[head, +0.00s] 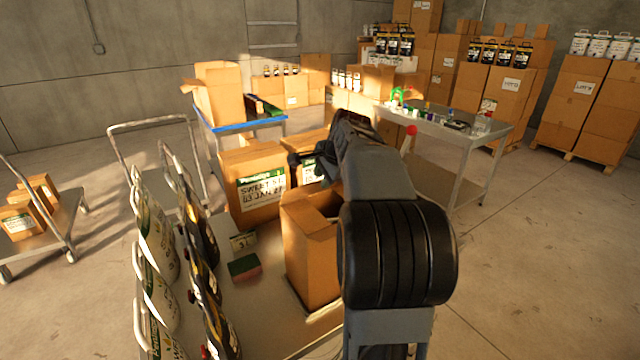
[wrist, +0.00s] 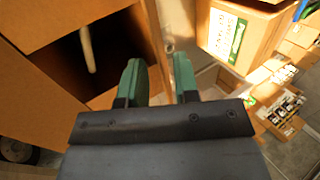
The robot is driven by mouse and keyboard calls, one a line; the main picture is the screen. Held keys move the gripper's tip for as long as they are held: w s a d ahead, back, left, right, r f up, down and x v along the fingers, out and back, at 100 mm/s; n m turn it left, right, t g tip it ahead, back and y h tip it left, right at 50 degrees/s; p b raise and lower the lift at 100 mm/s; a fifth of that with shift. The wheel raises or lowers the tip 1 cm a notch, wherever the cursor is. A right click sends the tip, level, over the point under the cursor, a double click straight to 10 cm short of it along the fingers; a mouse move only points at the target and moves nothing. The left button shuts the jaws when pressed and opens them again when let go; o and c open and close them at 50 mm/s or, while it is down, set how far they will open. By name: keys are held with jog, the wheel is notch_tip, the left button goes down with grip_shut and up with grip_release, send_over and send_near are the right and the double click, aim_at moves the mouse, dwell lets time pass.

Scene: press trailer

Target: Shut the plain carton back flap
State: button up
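The plain carton (head: 312,262) stands upright on the grey surface in front of me, partly behind my arm. Its top shows a dark opening in the head view. In the wrist view the carton (wrist: 45,65) fills the left side, with its dark inside and a pale rod-like thing (wrist: 87,48) in it. A brown panel (wrist: 150,35) runs down towards my gripper; I cannot tell whether it is the back flap. My gripper (wrist: 158,80) has its two green fingers apart beside the carton's opening. I cannot tell whether the panel's edge lies between them.
A labelled carton (head: 258,190) stands just behind the plain one. A green and red sponge-like block (head: 244,267) and a small labelled box (head: 243,240) lie to the left. A table (head: 460,135) with small items is at the back right.

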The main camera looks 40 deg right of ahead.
jog(key=shift+x, duration=2.2)
grip_shut()
